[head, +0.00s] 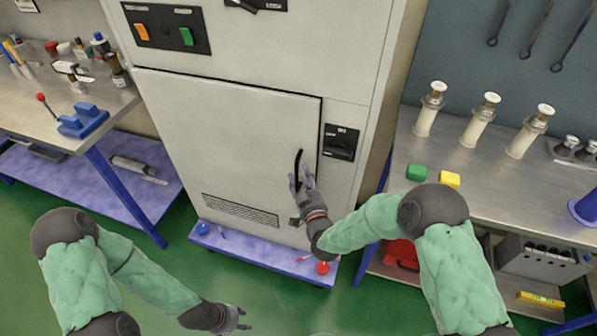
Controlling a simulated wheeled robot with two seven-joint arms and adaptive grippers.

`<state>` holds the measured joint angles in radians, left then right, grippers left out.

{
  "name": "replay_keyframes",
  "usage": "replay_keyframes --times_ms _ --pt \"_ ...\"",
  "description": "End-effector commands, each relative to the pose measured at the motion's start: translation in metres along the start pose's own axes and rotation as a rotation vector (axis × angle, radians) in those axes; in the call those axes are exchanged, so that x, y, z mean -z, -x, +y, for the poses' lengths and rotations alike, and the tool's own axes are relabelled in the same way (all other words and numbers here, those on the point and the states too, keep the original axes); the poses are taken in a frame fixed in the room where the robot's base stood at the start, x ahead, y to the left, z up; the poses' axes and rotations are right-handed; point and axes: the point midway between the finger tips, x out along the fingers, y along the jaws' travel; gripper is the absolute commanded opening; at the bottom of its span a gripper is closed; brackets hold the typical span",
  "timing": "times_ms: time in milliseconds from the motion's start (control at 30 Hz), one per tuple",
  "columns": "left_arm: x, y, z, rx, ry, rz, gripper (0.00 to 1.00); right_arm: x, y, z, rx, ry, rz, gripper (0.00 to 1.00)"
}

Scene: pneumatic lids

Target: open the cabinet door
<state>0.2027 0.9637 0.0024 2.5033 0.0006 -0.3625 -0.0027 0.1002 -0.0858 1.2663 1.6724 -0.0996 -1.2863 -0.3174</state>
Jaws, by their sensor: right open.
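The cabinet door (220,135) is a light grey panel on the front of a tall cabinet, and it looks closed. A black curved handle (298,168) sits near the door's right edge. My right gripper (301,183) is open at the lower part of the handle, with its fingers close around or beside it; I cannot tell whether they touch. My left gripper (238,318) hangs low over the green floor, well away from the door, and its jaw state is too small to tell.
A workbench with a blue clamp (83,121) stands at left. A blue ledge (262,257) with small items runs below the cabinet. Green floor lies free in front.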

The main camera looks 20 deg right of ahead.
Motion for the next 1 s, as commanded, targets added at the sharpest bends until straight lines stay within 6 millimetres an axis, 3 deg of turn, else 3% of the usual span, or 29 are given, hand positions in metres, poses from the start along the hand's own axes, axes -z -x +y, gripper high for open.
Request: replay_keyframes --times_ms 233,633,667,800,1000 --pt "0.000 -0.008 -0.003 0.000 0.000 0.000 0.40 -0.001 -0.030 0.000 0.000 0.000 0.001 0.46" --pt "0.000 -0.009 -0.003 0.000 0.000 0.000 0.40 0.000 -0.036 0.000 0.000 -0.001 -0.001 0.46" --pt "0.000 -0.009 -0.003 0.000 0.000 0.000 0.40 0.000 -0.036 0.000 0.000 -0.001 -0.001 0.40" --pt "0.000 -0.009 -0.003 0.000 0.000 0.000 0.40 0.000 -0.036 0.000 0.000 0.000 -0.001 0.01" --pt "0.000 -0.009 -0.003 0.000 0.000 0.000 0.40 0.000 -0.036 -0.001 0.000 0.000 -0.001 0.00"
